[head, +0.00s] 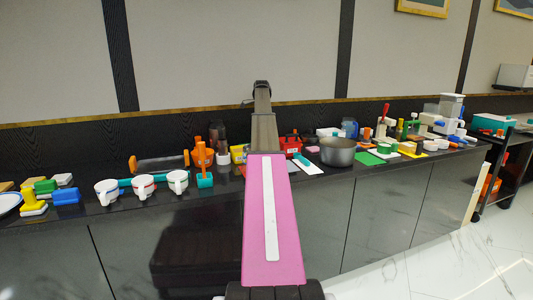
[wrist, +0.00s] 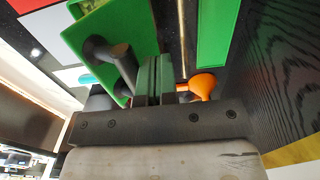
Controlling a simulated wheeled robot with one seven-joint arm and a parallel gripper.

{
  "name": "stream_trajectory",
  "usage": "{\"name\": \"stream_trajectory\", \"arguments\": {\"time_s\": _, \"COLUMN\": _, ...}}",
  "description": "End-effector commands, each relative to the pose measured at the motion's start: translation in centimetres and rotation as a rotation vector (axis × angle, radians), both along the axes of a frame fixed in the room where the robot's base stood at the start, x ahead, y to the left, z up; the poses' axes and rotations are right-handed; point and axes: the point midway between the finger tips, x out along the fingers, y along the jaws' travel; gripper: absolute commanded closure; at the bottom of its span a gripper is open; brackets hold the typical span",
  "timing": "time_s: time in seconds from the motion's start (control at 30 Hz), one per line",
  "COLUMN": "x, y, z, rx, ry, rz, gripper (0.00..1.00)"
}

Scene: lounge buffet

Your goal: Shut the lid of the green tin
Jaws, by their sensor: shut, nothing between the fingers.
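In the wrist view, a broad green panel (wrist: 135,25), which looks like part of the green tin, fills the upper left. A dark grey rounded post (wrist: 112,55) stands in front of it. I cannot tell whether this panel is the lid or the body, nor how far the lid stands open. My gripper (wrist: 154,68) is shut and empty, its narrow fingers close to the panel's right edge. Contact cannot be told. In the head view my arm covers the middle of the counter, and I cannot make out the tin there.
An orange piece (wrist: 203,86) is just right of the fingers, and a green strip (wrist: 216,35) lies beyond. In the head view, a metal pot (head: 337,152) and red basket (head: 290,144) stand right of my arm; white cups (head: 143,188) stand left. The counter is crowded.

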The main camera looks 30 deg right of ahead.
Motion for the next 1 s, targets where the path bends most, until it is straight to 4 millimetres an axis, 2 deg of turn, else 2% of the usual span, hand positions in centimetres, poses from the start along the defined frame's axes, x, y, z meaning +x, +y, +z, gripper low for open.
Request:
{"name": "stream_trajectory", "arguments": {"time_s": 0.27, "x": -1.6, "y": 0.4, "z": 0.0, "rx": 0.0, "ry": 0.0, "rz": 0.0, "gripper": 1.0}}
{"name": "stream_trajectory", "arguments": {"time_s": 0.57, "x": -1.7, "y": 0.4, "z": 0.0, "rx": 0.0, "ry": 0.0, "rz": 0.0, "gripper": 1.0}}
{"name": "stream_trajectory", "arguments": {"time_s": 0.83, "x": -3.3, "y": 0.9, "z": -0.2, "rx": 0.0, "ry": 0.0, "rz": 0.0, "gripper": 1.0}}
{"name": "stream_trajectory", "arguments": {"time_s": 1.0, "x": -3.3, "y": 0.8, "z": -0.2, "rx": 0.0, "ry": 0.0, "rz": 0.001, "gripper": 1.0}}
